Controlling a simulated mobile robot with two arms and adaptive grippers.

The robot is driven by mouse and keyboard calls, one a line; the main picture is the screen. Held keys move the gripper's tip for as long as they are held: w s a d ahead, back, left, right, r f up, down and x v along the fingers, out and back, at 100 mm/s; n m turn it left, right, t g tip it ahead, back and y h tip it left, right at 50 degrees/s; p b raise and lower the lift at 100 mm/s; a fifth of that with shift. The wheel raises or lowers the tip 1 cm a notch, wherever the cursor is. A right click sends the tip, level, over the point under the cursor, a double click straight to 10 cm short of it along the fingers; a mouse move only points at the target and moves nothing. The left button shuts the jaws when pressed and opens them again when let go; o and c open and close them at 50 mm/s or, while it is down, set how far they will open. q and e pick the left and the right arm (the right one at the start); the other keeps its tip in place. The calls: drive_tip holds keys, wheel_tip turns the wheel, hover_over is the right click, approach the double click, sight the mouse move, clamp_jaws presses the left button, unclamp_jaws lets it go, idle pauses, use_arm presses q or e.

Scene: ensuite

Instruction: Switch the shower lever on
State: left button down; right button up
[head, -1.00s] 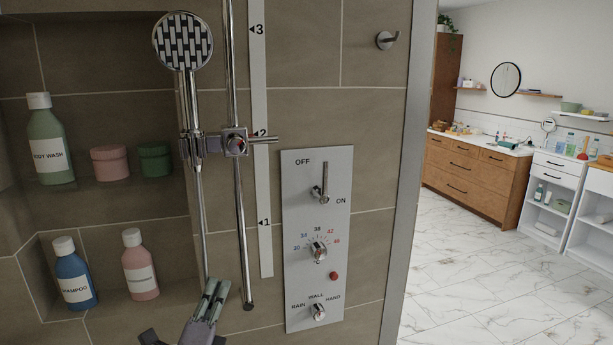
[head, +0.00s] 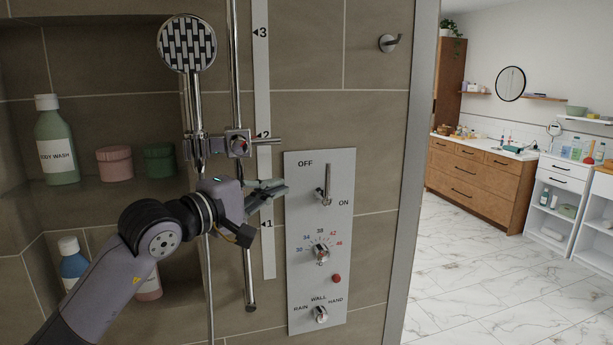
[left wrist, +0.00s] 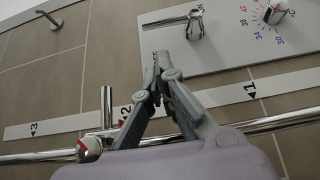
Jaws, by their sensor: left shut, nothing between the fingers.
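The shower lever (head: 326,184) is a chrome handle on a pale control panel (head: 301,276). It points up, with OFF printed at its upper left and ON at its lower right. My left gripper (head: 284,189) is shut and empty, just left of the lever at the panel's left edge. In the left wrist view, the fingertips (left wrist: 159,56) are together near the panel's edge, and the lever (left wrist: 172,21) lies just beyond them. A gap shows between the fingertips and the lever. My right gripper is out of view.
The chrome shower rail (head: 249,272) and hand shower (head: 187,45) stand left of the panel, close to my left arm. A temperature dial (head: 320,252) and a spray selector (head: 320,314) sit below the lever. Bottles stand on the niche shelves at left.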

sight(325, 181)
use_arm(q)
drive_tip(key=shift+w, duration=0.1)
drive_tip(key=p+x, duration=0.4)
drive_tip(key=x, duration=0.4)
drive_tip(key=shift+w+d+r, duration=0.15)
drive_tip(key=shift+d, duration=0.1)
drive_tip(key=shift+w+d+p, duration=0.35)
drive_tip(key=shift+w+d, duration=0.05)
drive_tip(key=shift+w, duration=0.2)
drive_tip(key=shift+a, duration=0.1)
